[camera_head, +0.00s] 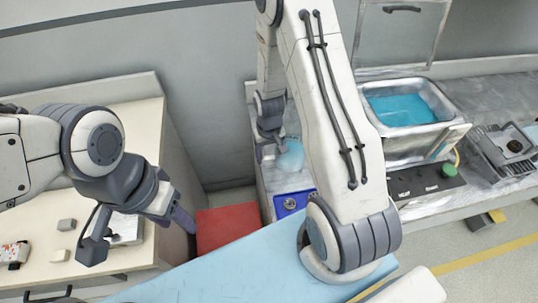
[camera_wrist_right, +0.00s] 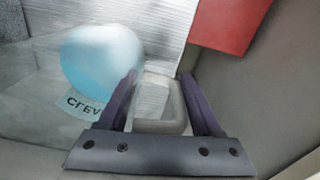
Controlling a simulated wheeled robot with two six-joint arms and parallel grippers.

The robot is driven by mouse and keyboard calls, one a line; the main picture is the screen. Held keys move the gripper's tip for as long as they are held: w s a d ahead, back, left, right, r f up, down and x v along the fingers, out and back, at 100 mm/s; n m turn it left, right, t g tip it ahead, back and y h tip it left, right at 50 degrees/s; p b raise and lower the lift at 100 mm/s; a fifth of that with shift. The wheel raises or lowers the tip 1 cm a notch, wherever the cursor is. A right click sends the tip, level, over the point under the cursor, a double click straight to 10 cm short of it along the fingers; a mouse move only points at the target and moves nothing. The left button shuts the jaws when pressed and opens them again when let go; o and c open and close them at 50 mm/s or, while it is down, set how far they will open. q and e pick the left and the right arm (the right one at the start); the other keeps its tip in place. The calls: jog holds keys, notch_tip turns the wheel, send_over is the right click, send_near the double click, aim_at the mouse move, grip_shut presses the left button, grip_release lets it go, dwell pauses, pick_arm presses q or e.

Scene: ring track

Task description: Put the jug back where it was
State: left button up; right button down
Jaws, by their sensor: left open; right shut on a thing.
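A clear jug (camera_head: 291,155) with light blue liquid shows beside the far right arm in the head view. My left gripper (camera_head: 139,230) is open and empty over the cream table at the left.
A metal basin of blue liquid (camera_head: 440,92) with a raised lid stands on the grey bench (camera_head: 487,88). A blue tray (camera_head: 290,204) lies below the jug in the picture. A red panel (camera_head: 226,226) sits between the bench and the cream table (camera_head: 80,265), which holds small items.

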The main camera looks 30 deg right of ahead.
jog(key=shift+f, duration=0.2)
jog(key=shift+f, duration=0.15)
jog(key=shift+c, duration=0.3)
grip_release()
notch_tip(320, 180, up, 12)
jog(key=s+a+r+n, duration=0.2)
jog(key=s+a+r, duration=0.25)
jog(key=a, duration=0.25)
jog(key=s+a+r+n, duration=0.3)
jog(key=s+a+r, duration=0.15)
jog(key=a, duration=0.25)
jog(key=s+a+r+n, duration=0.1)
jog(key=s+a+n, duration=0.1)
jog(key=s, duration=0.3)
jog(key=s+a+r+n+y, duration=0.1)
jog(key=s+r, duration=0.1)
jog(key=s, duration=0.4)
jog(key=shift+s+a+r+n, duration=0.25)
jog(key=shift+s+a+n, duration=0.05)
jog(key=shift+a+n, duration=0.1)
